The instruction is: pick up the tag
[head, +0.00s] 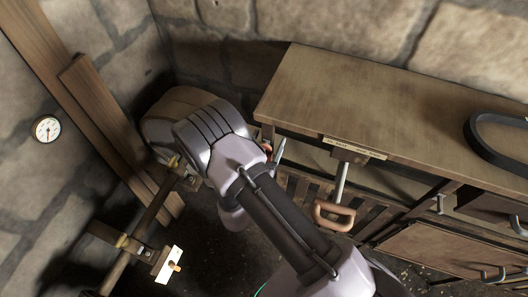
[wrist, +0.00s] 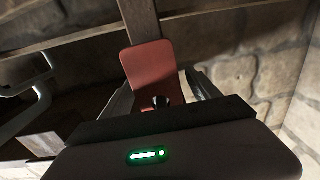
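The tag is a flat red plate with rounded corners (wrist: 148,66), upright in the middle of the wrist view. A dark round knob or hole shows at its lower part. My gripper (wrist: 161,82) has its two fingers apart, one on each side of the tag. The left finger looks close to the tag's edge, and a gap shows on the right. I cannot tell whether either finger touches it. In the head view my gripper (head: 273,150) is by the left end of the bench, with a small bit of red, likely the tag (head: 266,147), beside it. My arm hides most of that spot.
A wooden workbench (head: 370,95) stands at right with a black belt (head: 482,145) on top. A handle with a wooden grip (head: 333,214) hangs at its front. A stone wall is behind. At left are a gauge (head: 46,128), wooden beams and a white plate (head: 168,265).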

